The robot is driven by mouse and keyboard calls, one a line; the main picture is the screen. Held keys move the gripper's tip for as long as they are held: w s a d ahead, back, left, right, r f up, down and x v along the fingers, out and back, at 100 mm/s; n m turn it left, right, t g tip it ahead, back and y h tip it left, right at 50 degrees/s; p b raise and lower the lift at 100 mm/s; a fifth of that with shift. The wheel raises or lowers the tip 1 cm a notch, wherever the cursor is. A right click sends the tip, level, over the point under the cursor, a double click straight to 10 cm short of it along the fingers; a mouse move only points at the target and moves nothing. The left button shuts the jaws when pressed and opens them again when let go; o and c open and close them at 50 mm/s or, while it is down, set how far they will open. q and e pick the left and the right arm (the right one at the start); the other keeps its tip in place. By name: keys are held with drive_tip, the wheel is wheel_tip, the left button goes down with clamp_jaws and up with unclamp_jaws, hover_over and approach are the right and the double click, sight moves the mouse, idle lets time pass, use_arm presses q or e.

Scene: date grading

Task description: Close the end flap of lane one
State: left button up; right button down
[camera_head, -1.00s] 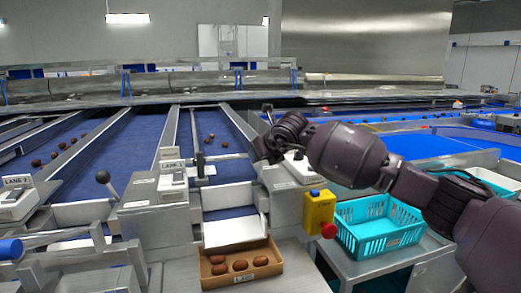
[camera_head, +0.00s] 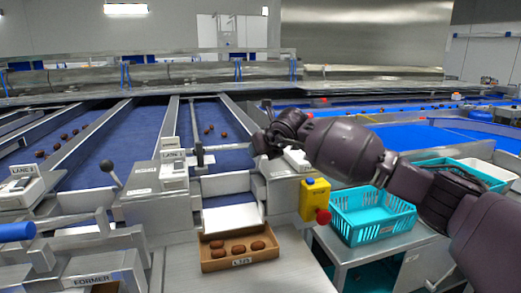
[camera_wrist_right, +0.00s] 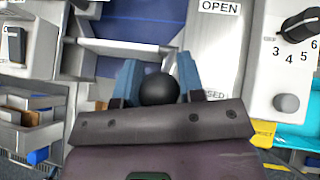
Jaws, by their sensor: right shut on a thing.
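Lane one's blue bed (camera_head: 222,160) runs away from me, with its LANE 1 label (camera_head: 172,155) on the box to its left. A pale end flap (camera_head: 232,218) slopes at the lane's near end, just above a brown carton (camera_head: 212,266) holding several dates. My right gripper (camera_head: 262,143) is at the lane's right side. In the right wrist view, its blue fingers (camera_wrist_right: 158,84) are shut around a black ball knob (camera_wrist_right: 159,92). The knob is beside a plate (camera_wrist_right: 215,45) marked OPEN at the top and, partly covered, CLOSED lower down. My left gripper is out of view.
A yellow box with a red button (camera_head: 316,200) and a turquoise crate (camera_head: 375,232) stand right of the carton. A numbered dial (camera_wrist_right: 297,25) is close to the gripper's right. Lane two's black-knobbed lever (camera_head: 107,167) stands to the left.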

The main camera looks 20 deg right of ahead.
drive_tip(key=shift+a+r, duration=0.1)
drive_tip(key=shift+r, duration=0.2)
idle(0.4)
drive_tip(key=c, duration=0.8)
unclamp_jaws()
drive_tip(key=shift+s, duration=0.15)
drive_tip(key=shift+o, duration=0.2)
drive_tip(key=shift+f, duration=0.15)
drive_tip(key=shift+s+r, duration=0.25)
drive_tip(key=shift+r, duration=0.05)
drive_tip(key=p+v, duration=0.2)
drive_tip(key=v, duration=0.8)
drive_tip(key=shift+f, duration=0.1)
